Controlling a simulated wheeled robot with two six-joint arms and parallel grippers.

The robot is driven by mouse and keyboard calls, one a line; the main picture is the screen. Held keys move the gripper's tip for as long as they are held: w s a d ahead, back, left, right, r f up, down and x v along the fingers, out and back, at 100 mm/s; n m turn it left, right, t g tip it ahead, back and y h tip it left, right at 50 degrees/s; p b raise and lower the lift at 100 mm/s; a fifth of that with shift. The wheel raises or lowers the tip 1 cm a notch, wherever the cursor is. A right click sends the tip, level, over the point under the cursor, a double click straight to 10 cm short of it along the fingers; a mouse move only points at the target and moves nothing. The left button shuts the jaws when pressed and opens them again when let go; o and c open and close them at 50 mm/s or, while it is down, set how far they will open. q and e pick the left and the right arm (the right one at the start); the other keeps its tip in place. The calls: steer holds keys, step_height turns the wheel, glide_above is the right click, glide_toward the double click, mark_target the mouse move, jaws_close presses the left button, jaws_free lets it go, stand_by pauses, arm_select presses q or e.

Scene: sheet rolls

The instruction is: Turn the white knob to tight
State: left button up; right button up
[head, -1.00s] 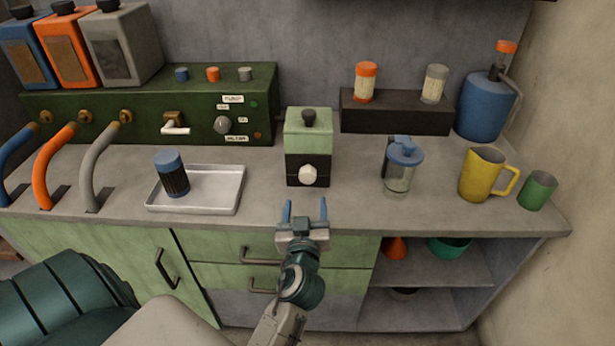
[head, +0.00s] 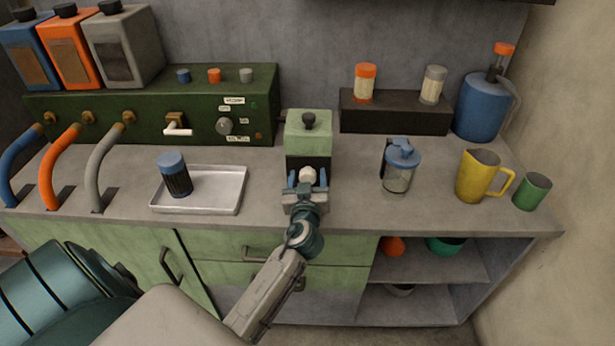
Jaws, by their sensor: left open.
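The white knob (head: 307,174) sits on the dark lower front of a small green and black box (head: 308,133) with a black cap on top. The box stands upright on the counter. My left gripper (head: 307,180) is open in front of the box, with one blue fingertip on each side of the knob. I cannot tell whether the fingers touch it. The gripper hides the lower front of the box. My right gripper is not in view.
A grey tray (head: 226,190) holding a dark jar with a blue lid (head: 174,174) lies left of the box. A clear jug with a blue lid (head: 401,168) and a yellow mug (head: 477,177) stand to the right. A green panel (head: 90,117) is behind.

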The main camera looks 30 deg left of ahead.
arm_select(q)
steer(key=c, duration=1)
steer(key=shift+o, duration=0.2)
